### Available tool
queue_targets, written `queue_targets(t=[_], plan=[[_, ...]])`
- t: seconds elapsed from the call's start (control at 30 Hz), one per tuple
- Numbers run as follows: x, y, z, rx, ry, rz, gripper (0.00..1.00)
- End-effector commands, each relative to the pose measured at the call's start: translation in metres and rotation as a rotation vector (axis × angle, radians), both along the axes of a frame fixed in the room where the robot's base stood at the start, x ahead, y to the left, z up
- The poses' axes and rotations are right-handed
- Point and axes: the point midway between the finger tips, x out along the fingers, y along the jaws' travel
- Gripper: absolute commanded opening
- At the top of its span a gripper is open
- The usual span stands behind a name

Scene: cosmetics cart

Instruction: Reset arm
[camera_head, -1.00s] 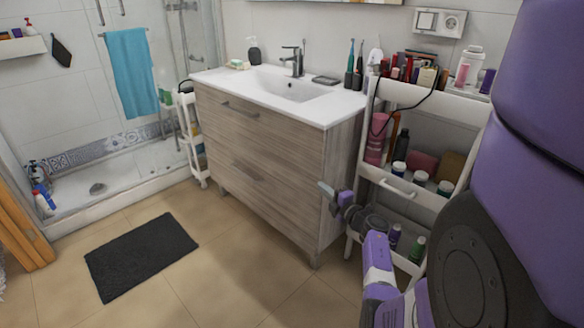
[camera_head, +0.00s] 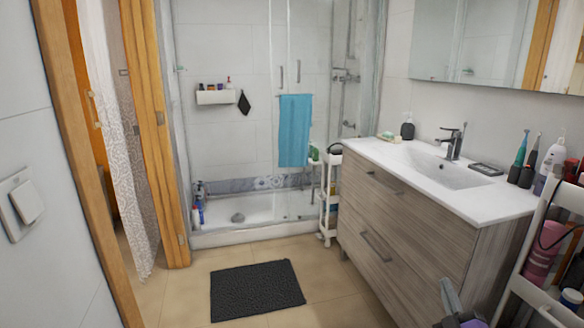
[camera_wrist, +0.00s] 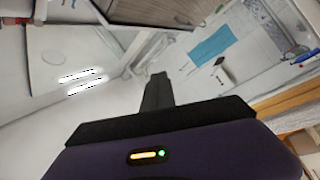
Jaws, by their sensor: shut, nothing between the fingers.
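My gripper (camera_wrist: 158,80) shows in the wrist view as dark fingers shut together with nothing between them. The purple wrist housing fills the bottom of that view. In the head view only the end of my gripper (camera_head: 449,292) shows at the bottom edge, in front of the vanity's lower right part. The rest of my arm is out of the head view. The white cosmetics cart (camera_head: 538,300) stands at the right edge, partly cut off, with bottles and jars on it.
The wood-fronted vanity (camera_head: 400,225) stands right of centre with a basin, tap and toothbrushes on top. A narrow white cart (camera_head: 328,200) stands beside the shower. A dark mat (camera_head: 256,289) lies on open tiled floor. A wooden door frame (camera_head: 150,130) is at left.

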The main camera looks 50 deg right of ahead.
Motion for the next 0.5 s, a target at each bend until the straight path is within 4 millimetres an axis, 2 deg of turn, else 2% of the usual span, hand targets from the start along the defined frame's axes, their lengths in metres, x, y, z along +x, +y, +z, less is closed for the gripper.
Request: queue_targets(t=[0.03,0.2,0.33,0.5], plan=[[0.012,0.034,0.003,0.047,-0.044,0.043,0.00],[0.034,0.130,0.012,0.215,-0.181,0.178,0.00],[0.039,0.202,0.022,0.361,-0.251,0.285,0.00],[0.033,0.290,0.039,0.566,-0.301,0.424,0.00]])
